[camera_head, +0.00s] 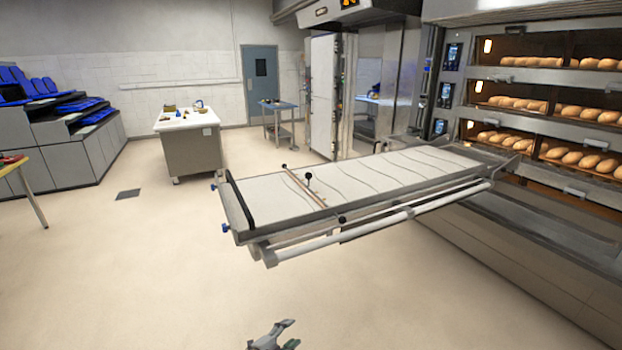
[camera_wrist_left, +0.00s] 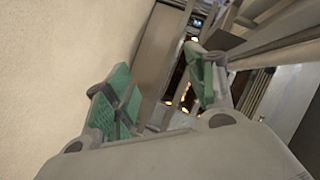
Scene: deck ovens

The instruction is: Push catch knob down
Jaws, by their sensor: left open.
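A loader table (camera_head: 237,222) with a pale belt juts out from the deck ovens. A black ball knob (camera_head: 308,176) stands upright on a short stem by a thin wooden crossbar (camera_head: 305,188). Other black knobs sit at the crossbar's ends, one at the near rail (camera_head: 342,218) and one at the far rail (camera_head: 284,166). I cannot tell which is the catch knob. My left gripper (camera_head: 291,333) is at the bottom edge, well apart from the knobs. In the left wrist view it is open and empty, with green finger pads (camera_wrist_left: 118,105). My right gripper is out of view.
The deck ovens (camera_head: 576,186) with bread loaves fill the right side. A long white tube (camera_head: 385,222) runs along the loader's near side. A worktable (camera_head: 187,121) stands at the back left. The floor in front of the loader is clear.

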